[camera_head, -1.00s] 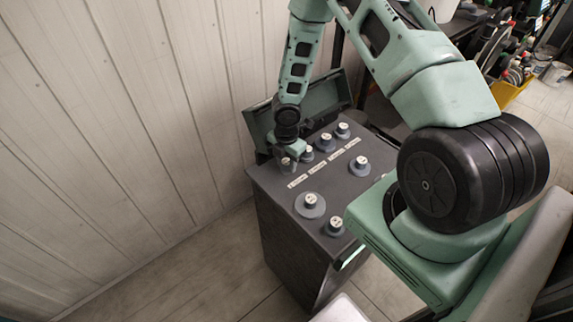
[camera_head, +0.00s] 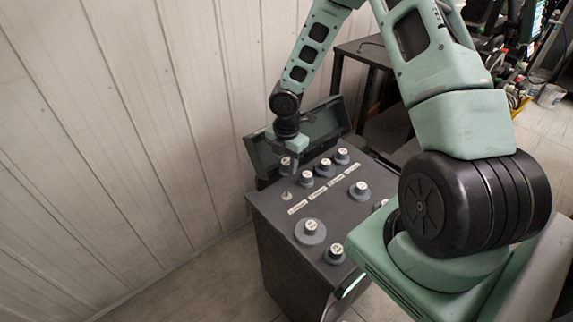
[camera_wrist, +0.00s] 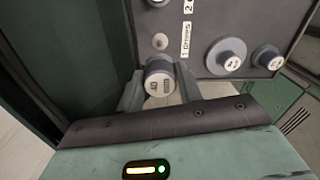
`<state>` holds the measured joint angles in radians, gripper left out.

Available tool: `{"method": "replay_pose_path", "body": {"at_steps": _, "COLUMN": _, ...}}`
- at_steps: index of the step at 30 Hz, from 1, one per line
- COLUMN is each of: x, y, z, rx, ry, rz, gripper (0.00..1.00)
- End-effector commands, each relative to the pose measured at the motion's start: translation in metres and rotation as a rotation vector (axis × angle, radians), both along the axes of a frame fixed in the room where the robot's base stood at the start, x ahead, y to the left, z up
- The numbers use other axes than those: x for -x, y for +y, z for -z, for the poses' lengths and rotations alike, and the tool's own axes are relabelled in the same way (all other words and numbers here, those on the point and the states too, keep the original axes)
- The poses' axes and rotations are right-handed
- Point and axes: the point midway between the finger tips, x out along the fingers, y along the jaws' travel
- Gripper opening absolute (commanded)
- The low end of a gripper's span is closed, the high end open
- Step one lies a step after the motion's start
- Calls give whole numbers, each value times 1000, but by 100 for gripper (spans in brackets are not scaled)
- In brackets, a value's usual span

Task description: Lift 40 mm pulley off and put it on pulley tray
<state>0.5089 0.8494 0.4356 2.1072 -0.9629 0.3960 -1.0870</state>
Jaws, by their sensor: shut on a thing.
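My gripper (camera_head: 290,155) is shut on a small grey pulley with a pale marked cap (camera_head: 286,164), held above the cabinet's back left corner. In the wrist view the held pulley (camera_wrist: 160,82) sits between the two fingers, its cap facing the camera; I cannot read its marking surely. Below it a bare peg (camera_head: 286,196) stands on the cabinet top, and the peg also shows in the wrist view (camera_wrist: 160,41). The pulley is clear of this peg. I cannot tell which part is the pulley tray.
The dark cabinet top (camera_head: 275,214) carries several other capped pulleys, including a wide one (camera_head: 310,231), a front one (camera_head: 336,254) and a right one (camera_head: 360,191). Pale labels (camera_head: 298,207) run across the middle. A raised lid (camera_head: 318,125) stands behind; a panelled wall (camera_head: 130,150) is left.

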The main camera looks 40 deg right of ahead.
Motion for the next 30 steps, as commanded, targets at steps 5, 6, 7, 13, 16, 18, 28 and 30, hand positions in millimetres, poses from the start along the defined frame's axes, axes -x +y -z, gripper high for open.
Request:
{"method": "replay_pose_path", "body": {"at_steps": 5, "x": 0, "y": 0, "z": -9, "rx": 0, "ry": 0, "rz": 0, "gripper": 13}}
{"method": "replay_pose_path", "body": {"at_steps": 6, "x": 0, "y": 0, "z": -10, "rx": 0, "ry": 0, "rz": 0, "gripper": 13}}
{"method": "replay_pose_path", "body": {"at_steps": 7, "x": 0, "y": 0, "z": -12, "rx": 1, "ry": 0, "rz": 0, "gripper": 13}}
{"method": "replay_pose_path", "body": {"at_steps": 13, "x": 0, "y": 0, "z": -19, "rx": 1, "ry": 0, "rz": 0, "gripper": 13}}
{"method": "replay_pose_path", "body": {"at_steps": 16, "x": 0, "y": 0, "z": -23, "rx": 1, "ry": 0, "rz": 0, "gripper": 13}}
{"method": "replay_pose_path", "body": {"at_steps": 18, "x": 0, "y": 0, "z": -25, "rx": 1, "ry": 0, "rz": 0, "gripper": 13}}
{"method": "replay_pose_path", "body": {"at_steps": 28, "x": 0, "y": 0, "z": -33, "rx": 1, "ry": 0, "rz": -1, "gripper": 13}}
{"method": "replay_pose_path", "body": {"at_steps": 30, "x": 0, "y": 0, "z": -32, "rx": 1, "ry": 0, "rz": -1, "gripper": 13}}
